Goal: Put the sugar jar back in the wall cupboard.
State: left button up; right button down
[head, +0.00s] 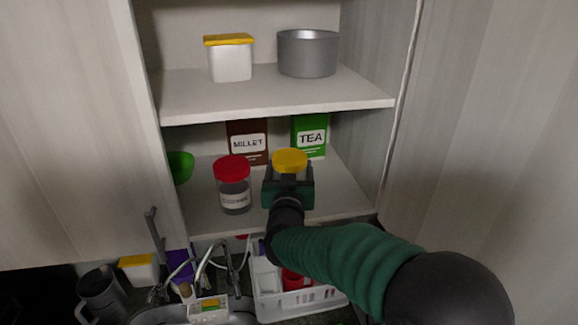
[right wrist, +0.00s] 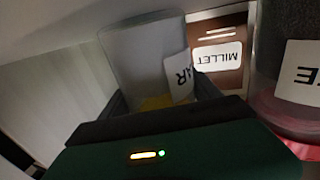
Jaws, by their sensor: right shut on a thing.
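The sugar jar has a yellow lid (head: 290,160), which shows above my right gripper (head: 288,186) in the head view. In the right wrist view the clear jar (right wrist: 146,55) appears upside down, with a label ending in "AR". My right gripper is shut on it, at the lower shelf of the wall cupboard (head: 262,97). The gripper hides most of the jar in the head view, and I cannot tell whether its base touches the shelf. My left gripper is in neither view.
A red-lidded jar (head: 234,185) stands just left of the gripper. A brown millet box (head: 246,141) and a green tea box (head: 309,136) stand behind. A green item (head: 180,167) is at far left. The shelf's right side (head: 343,190) is clear. A white rack (head: 262,285) is below.

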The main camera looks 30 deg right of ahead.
jog(key=shift+d+r, duration=0.1)
jog(key=shift+d, duration=0.25)
jog(key=c, duration=0.5)
grip_release()
jog(key=shift+s+d, duration=0.15)
jog(key=shift+d, duration=0.1)
jog(key=o, duration=0.4)
jog(key=shift+s+d, duration=0.15)
jog(key=shift+d, duration=0.05)
jog(key=shift+c, duration=0.2)
jog(key=shift+a, duration=0.55)
jog(key=shift+s+a, duration=0.1)
jog(key=shift+a, duration=0.2)
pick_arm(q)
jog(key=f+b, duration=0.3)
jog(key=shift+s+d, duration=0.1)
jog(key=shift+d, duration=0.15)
pick_arm(e)
jog(key=v, duration=1.1)
